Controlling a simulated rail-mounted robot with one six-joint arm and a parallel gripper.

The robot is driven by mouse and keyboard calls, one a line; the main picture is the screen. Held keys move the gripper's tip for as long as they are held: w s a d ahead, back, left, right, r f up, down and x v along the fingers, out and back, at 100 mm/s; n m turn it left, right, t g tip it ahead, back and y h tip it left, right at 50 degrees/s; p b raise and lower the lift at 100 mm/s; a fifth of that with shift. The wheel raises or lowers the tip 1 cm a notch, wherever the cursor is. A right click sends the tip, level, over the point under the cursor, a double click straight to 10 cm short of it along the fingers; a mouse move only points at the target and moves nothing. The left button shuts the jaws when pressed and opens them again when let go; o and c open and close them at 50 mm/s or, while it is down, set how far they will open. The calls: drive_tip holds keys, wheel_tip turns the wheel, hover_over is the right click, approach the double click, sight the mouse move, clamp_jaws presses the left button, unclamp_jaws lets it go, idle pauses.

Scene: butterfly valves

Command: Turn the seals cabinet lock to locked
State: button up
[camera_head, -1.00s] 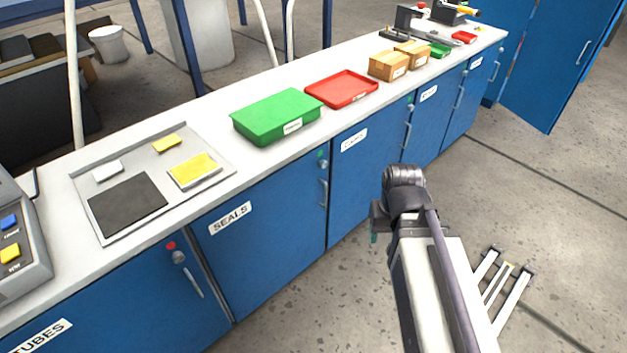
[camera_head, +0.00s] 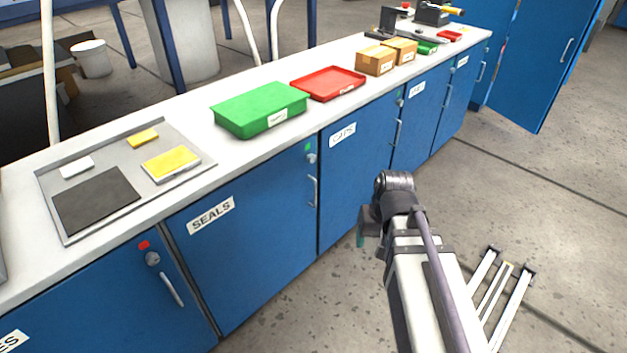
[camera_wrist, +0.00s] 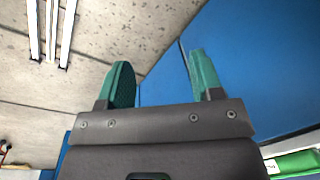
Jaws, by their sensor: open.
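The blue seals cabinet (camera_head: 245,262) has a white "SEALS" label (camera_head: 211,215). Its small grey lock (camera_head: 311,158) is at the door's upper right, with a green mark (camera_head: 308,147) just above it. The door handle (camera_head: 314,191) is below the lock. How the lock's knob is turned is too small to tell. My gripper (camera_head: 361,238) is to the right of and below the lock in the head view, apart from the cabinets and mostly hidden by my arm. In the wrist view, my gripper's two teal fingers (camera_wrist: 163,82) are spread and empty, with blue cabinet fronts behind.
The tubes cabinet at left has a lock (camera_head: 152,258) with a red mark. Cabinets continue to the right. The countertop holds a grey tray (camera_head: 190,178), a green box (camera_head: 262,108), a red tray (camera_head: 328,83) and cartons (camera_head: 375,60).

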drive_tip(key=w+a+f+n+t+y+b, duration=0.2)
drive_tip(key=w+a+f+y+b, duration=0.2)
drive_tip(key=w+f+b, duration=0.8)
drive_tip(key=n+t+y+b, duration=0.5)
drive_tip(key=n+t+y, duration=0.2)
drive_tip(key=t, duration=0.4)
approach(313, 159)
drive_tip(key=x, duration=1)
drive_tip(key=shift+w, duration=0.1)
drive_tip(key=shift+d, duration=0.1)
drive_tip(key=shift+c, duration=0.3)
drive_tip(key=c, duration=0.9)
drive_tip(key=shift+o, duration=0.2)
